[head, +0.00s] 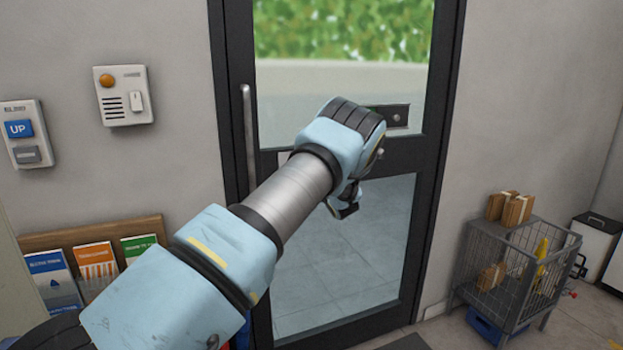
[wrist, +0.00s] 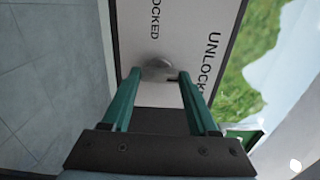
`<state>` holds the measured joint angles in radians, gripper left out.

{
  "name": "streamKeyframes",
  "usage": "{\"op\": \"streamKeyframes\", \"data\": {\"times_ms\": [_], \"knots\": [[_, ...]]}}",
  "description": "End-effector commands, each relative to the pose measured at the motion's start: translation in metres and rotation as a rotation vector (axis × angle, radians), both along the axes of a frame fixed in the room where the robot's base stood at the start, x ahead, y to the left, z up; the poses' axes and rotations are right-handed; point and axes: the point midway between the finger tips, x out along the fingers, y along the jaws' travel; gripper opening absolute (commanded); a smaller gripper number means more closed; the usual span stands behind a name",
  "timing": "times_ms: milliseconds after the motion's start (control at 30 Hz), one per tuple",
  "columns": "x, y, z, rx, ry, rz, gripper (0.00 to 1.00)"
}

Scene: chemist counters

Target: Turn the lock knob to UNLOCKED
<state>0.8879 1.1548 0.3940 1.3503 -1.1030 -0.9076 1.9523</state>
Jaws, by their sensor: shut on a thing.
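The lock knob (wrist: 157,66) is a small grey rounded knob on a pale plate (wrist: 178,35) in the wrist view. The plate carries the black word UNLOCKED on the right and a word ending in "OCKED", partly out of frame, on the left. My gripper (wrist: 160,74) has its two green fingers on either side of the knob, shut on it. A small dark mark shows beside the right fingertip; I cannot tell which way the knob points. In the head view my gripper (head: 346,207) is at the door, and my wrist hides the knob.
The dark-framed glass door (head: 440,170) has a vertical grey handle (head: 248,135) on its left. An intercom box (head: 124,95) and a blue UP switch (head: 20,130) are on the left wall. A brochure rack (head: 150,223) stands below. A wire cart (head: 515,265) stands at right.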

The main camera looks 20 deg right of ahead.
Motion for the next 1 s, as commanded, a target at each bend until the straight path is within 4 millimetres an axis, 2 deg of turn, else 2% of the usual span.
{"op": "streamKeyframes", "data": {"times_ms": [267,300,533,833,1000], "knots": [[0.000,0.000,-0.001,0.003,0.001,-0.002,0.04],[0.000,0.000,-0.001,0.003,0.001,-0.001,0.64],[0.000,0.000,0.000,0.001,0.000,-0.001,0.90],[-0.003,-0.001,-0.001,0.000,0.000,-0.001,0.90],[-0.024,-0.005,-0.002,0.000,0.001,-0.003,0.90]]}}
